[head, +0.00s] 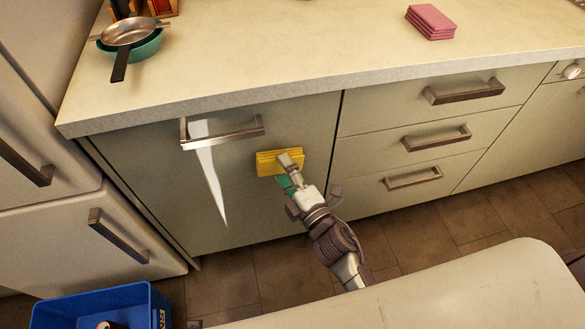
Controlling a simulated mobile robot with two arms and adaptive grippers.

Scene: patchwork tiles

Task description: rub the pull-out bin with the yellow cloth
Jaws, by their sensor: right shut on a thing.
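The pull-out bin (140,165) is the wide grey cabinet front at the left under the counter, with a metal bar handle (222,135) near its top. It looks closed. A pale, wedge-shaped streak (207,170) runs down its front below the handle. My right gripper (285,167) is shut on the folded yellow cloth (266,157). The cloth is at the bin's front, right of the streak and below the handle's right end. I cannot tell whether the cloth touches the front. My left gripper is not in view.
The counter (300,50) above holds a pan (129,32) on a teal bowl (148,48) and a stack of pink cloths (431,22). Drawers (400,145) are to the right. A blue crate (90,309) stands on the floor at lower left. A pale rounded surface (470,295) fills the lower right.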

